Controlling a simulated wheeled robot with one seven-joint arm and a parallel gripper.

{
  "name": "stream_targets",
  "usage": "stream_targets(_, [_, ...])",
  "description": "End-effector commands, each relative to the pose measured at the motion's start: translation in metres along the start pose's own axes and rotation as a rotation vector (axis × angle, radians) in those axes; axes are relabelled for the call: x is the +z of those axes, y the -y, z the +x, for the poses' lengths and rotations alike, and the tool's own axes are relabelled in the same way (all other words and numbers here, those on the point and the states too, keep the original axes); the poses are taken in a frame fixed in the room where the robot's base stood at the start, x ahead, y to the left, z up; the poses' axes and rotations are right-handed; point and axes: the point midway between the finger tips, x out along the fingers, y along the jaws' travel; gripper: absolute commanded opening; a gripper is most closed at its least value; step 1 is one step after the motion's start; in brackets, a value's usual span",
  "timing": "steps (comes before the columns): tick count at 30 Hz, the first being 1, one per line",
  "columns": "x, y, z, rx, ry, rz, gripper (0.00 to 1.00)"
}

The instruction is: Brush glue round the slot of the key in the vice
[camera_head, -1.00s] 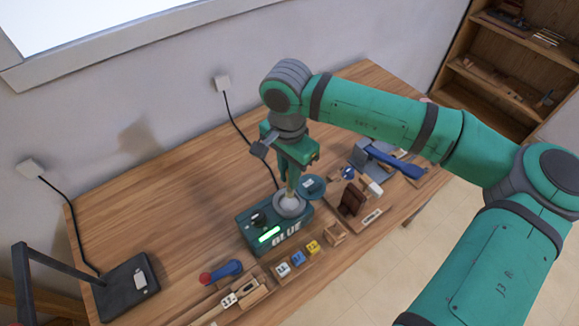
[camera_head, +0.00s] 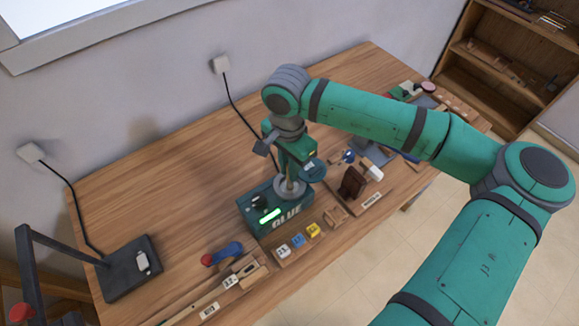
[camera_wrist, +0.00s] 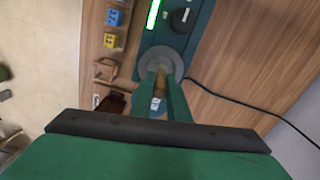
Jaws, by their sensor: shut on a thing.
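My gripper (camera_head: 292,170) is above the green glue pot box (camera_head: 250,222), which has a lit green bar and a "GLUE" label. In the wrist view, my gripper's fingers (camera_wrist: 161,100) are shut on a slim brown handle (camera_wrist: 160,80), apparently the brush. The handle's lower end goes into the round grey mouth of the pot (camera_wrist: 176,66), so the bristles are hidden. A grey-blue fixture (camera_head: 368,154), possibly the vice, stands to the right, partly behind my arm. I cannot make out a key or slot in it.
Blue, white and yellow blocks (camera_head: 298,240) stand in a row in front of the pot. A small wooden box (camera_head: 336,215) and a dark brown block (camera_head: 352,184) are to the right. A blue tool with a red end (camera_head: 222,254) lies at left. The back left table (camera_head: 150,195) is clear.

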Motion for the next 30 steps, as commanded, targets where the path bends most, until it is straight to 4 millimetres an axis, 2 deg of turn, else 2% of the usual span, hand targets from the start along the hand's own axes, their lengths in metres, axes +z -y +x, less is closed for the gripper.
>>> stream_targets(30, [-0.0002, 0.0002, 0.0060, 0.000, 0.000, 0.000, 0.00])
